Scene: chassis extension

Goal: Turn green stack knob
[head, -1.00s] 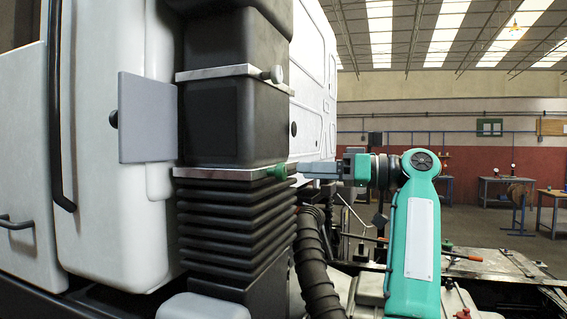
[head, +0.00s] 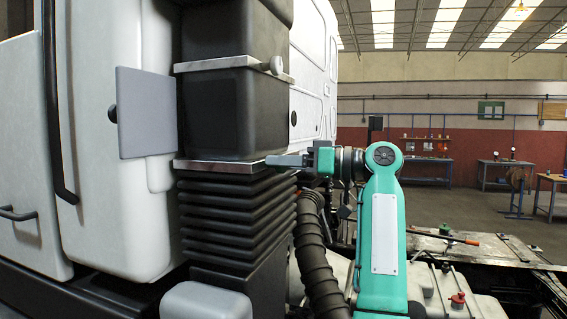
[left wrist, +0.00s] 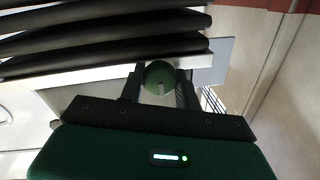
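The green stack knob (left wrist: 160,78) sits at the edge of a metal band, just under black ribs, in the left wrist view. A pale mark shows on its face. My left gripper (left wrist: 160,88) has one finger on each side of the knob, and the knob fills the gap between them. In the head view my left gripper (head: 272,160) reaches the right end of the lower metal band (head: 225,167) on the black stack (head: 222,115) and hides the knob. My right gripper is in neither view.
A grey flat panel (head: 145,112) juts from the white cab at left. A black ribbed hose (head: 315,255) runs down beside the bellows.

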